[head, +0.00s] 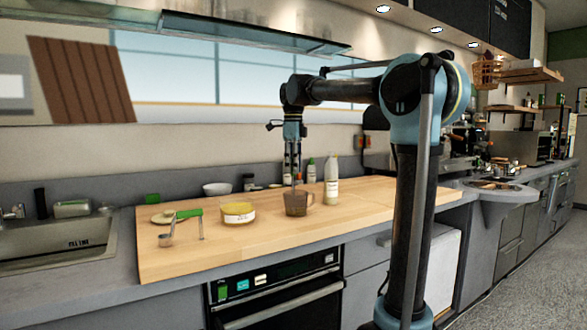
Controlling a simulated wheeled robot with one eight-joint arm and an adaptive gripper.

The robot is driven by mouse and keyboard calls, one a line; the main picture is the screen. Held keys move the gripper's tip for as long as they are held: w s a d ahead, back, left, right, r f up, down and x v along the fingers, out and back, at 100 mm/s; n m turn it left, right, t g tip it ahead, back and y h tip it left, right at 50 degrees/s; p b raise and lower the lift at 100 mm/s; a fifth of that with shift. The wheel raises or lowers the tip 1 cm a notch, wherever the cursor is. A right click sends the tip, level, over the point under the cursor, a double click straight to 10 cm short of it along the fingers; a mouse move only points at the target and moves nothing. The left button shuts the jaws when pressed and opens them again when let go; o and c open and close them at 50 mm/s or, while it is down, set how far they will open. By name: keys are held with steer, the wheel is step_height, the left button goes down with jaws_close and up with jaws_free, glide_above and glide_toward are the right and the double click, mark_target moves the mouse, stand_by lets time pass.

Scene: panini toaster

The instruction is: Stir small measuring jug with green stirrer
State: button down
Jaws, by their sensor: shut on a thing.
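The small measuring jug (297,205), brownish and see-through with a handle on its right, stands upright on the wooden worktop. My gripper (293,172) points straight down above it and is shut on a thin utensil. The utensil's lower end reaches to the jug's mouth; I cannot tell how deep it goes, and its colour is not clear at this size.
A yellow-topped tub (238,213) stands left of the jug. A metal scoop (166,238) and a small plate (163,217) are further left. A white bottle (331,182) stands close behind right, with smaller bottles and a white bowl (217,188) at the back. The front worktop (270,243) is clear.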

steer(key=shift+s, duration=0.15)
steer(key=shift+s+d, duration=0.25)
steer(key=shift+d, duration=0.35)
steer(key=shift+w+d, duration=0.35)
steer(key=shift+d, duration=0.1)
steer(key=shift+w, duration=0.15)
